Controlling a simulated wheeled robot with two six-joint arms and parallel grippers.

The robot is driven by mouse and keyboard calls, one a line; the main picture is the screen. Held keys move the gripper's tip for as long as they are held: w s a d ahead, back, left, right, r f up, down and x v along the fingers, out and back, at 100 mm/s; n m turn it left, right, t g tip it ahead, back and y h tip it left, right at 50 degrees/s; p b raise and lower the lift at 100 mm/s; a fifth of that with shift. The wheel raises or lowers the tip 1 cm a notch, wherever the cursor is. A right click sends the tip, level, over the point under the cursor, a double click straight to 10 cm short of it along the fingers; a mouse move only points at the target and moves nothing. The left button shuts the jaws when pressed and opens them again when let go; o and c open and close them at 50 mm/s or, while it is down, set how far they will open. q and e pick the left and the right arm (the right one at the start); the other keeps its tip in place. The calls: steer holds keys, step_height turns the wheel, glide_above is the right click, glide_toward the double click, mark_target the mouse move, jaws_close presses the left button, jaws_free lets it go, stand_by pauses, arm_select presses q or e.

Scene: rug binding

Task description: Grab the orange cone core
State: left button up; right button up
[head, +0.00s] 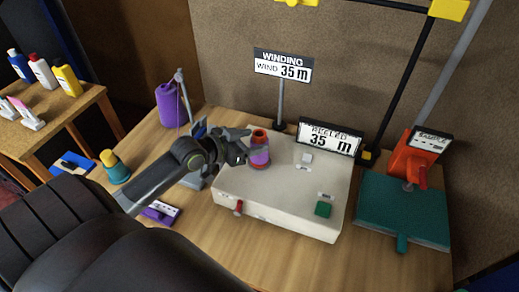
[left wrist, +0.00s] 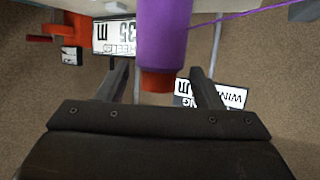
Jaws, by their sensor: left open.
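The orange cone core (head: 259,136) stands on the white winding machine (head: 290,190), with purple yarn wound round its middle and its orange top and base showing. My left gripper (head: 248,147) is open right at the cone, reaching it from the left. In the left wrist view the orange end of the core (left wrist: 157,82) and the purple yarn (left wrist: 162,35) lie between the two spread fingers of my left gripper (left wrist: 161,80). There appears to be a gap on each side. My right gripper is not in view.
A purple spool (head: 168,105) stands behind my arm, by a thin post. A teal and yellow cone (head: 114,166) stands at the left. Two signs, WINDING (head: 283,66) and REELED (head: 330,138), stand behind the cone. A teal-based device (head: 400,212) is at the right.

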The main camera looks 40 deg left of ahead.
mark_target(265, 137)
arm_select(q)
steer(key=p+x, duration=0.1)
steer(key=x, duration=0.3)
steer(key=shift+w+d+r, duration=0.1)
steer(key=shift+w, duration=0.2)
steer(key=shift+w+d+f, duration=0.1)
steer(key=shift+w+f, duration=0.1)
steer(key=shift+w, duration=0.15)
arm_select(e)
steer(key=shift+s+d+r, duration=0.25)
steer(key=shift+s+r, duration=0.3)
